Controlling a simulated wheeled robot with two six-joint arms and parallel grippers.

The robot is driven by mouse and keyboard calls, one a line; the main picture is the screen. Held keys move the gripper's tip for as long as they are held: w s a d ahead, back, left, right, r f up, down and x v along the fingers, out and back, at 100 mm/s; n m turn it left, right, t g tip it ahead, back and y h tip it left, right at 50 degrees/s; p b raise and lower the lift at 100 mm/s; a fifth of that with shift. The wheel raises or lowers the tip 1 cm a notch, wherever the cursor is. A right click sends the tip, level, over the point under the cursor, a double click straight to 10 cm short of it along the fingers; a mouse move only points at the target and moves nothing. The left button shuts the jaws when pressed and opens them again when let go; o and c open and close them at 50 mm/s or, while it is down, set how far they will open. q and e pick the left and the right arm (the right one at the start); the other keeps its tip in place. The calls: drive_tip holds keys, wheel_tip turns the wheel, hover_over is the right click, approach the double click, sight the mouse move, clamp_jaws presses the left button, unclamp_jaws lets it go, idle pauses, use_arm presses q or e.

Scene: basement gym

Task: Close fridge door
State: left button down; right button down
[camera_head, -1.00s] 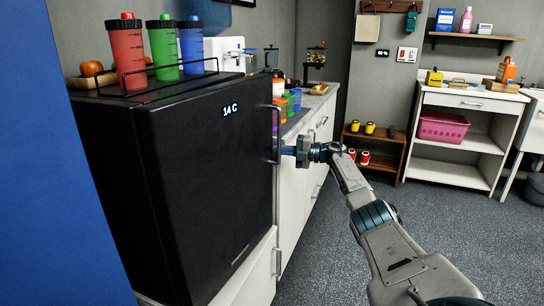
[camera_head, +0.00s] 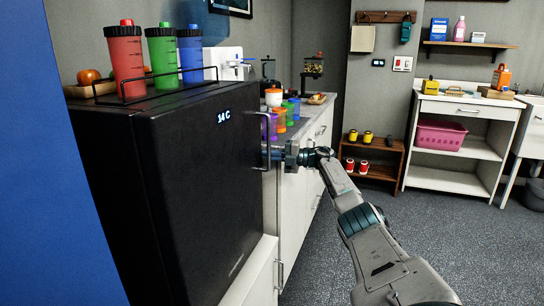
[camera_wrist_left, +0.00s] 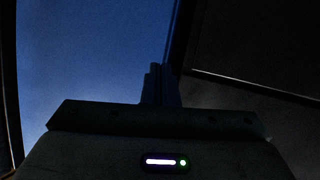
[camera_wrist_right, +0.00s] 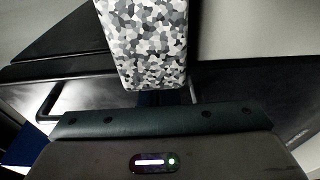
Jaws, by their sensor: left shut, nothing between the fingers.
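The black fridge (camera_head: 95,165) stands at the left, its dark door (camera_head: 200,195) showing a 14 C display. Whether the door is fully shut or slightly ajar is unclear. The vertical handle (camera_head: 265,127) is on the door's right edge. My right gripper (camera_head: 271,155) is at the handle's lower part; its fingertips overlap the bar, and I cannot tell whether they grip it. In the right wrist view its fingers (camera_wrist_right: 165,98) are mostly hidden. My left gripper (camera_wrist_left: 160,85) is shut and empty before a blue surface; it is outside the head view.
Red (camera_head: 125,60), green (camera_head: 163,58) and blue (camera_head: 190,55) bottles stand in a rack on the fridge. A counter (camera_head: 312,112) with cups runs behind the door. A low wooden shelf (camera_head: 375,150) stands farther back. The floor (camera_head: 440,240) at the right is clear.

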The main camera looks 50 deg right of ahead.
drive_tip(key=shift+w+a+r, duration=0.2)
drive_tip(key=shift+w+a, duration=0.05)
